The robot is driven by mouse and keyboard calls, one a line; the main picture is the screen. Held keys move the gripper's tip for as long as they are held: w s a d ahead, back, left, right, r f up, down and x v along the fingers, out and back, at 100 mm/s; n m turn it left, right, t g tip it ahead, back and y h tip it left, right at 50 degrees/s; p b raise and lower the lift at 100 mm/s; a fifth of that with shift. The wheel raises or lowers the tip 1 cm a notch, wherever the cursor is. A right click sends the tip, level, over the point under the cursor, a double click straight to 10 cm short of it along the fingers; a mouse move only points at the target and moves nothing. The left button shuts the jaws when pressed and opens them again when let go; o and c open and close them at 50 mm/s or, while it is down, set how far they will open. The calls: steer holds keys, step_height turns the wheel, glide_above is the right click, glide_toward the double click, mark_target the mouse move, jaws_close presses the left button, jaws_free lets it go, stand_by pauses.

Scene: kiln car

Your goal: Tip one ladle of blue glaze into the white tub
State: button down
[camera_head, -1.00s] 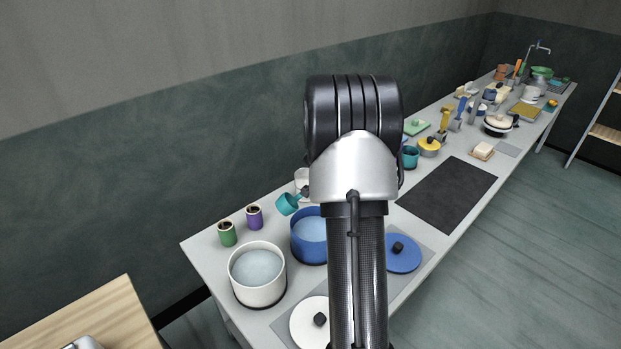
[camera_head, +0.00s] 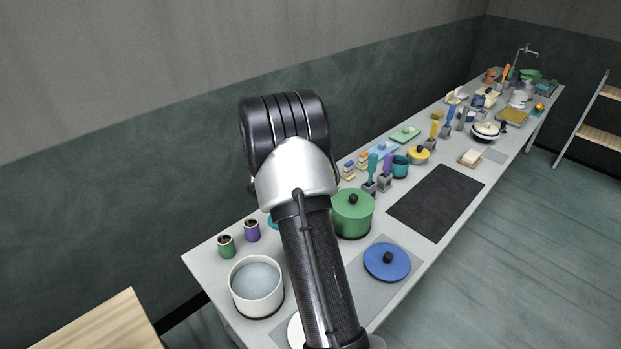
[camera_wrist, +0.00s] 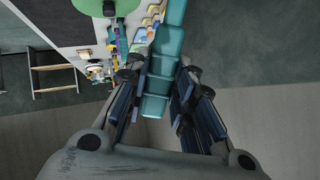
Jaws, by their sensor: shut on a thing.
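My gripper (camera_wrist: 157,82) is shut on the teal ladle's handle (camera_wrist: 160,65) in the wrist view. The handle runs up out of that picture. In the head view my arm hides the gripper, and only a small teal part of the ladle (camera_head: 272,221) shows at its left edge. I cannot tell whether the ladle holds glaze. A white pot with pale blue-grey liquid (camera_head: 257,287) stands at the near left of the bench. The blue pot and a small white container are hidden behind my arm now.
A green pot (camera_head: 353,214) stands right of my arm, and a blue lid (camera_head: 386,262) lies in front of it. Green (camera_head: 226,246) and purple (camera_head: 252,230) cups stand at the back left. A dark mat (camera_head: 436,203) is clear.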

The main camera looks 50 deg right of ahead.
steer(key=w+a+r+n+g+h+p, duration=0.1)
steer(key=w+a+r+n+h+p, duration=0.1)
steer(key=a+r, duration=0.4)
steer(key=shift+w+r+n+h+p, duration=0.4)
steer(key=shift+w+h+p, duration=0.45)
steer(key=shift+w+h, duration=0.35)
steer(key=shift+a, duration=0.1)
steer(key=shift+w, duration=0.1)
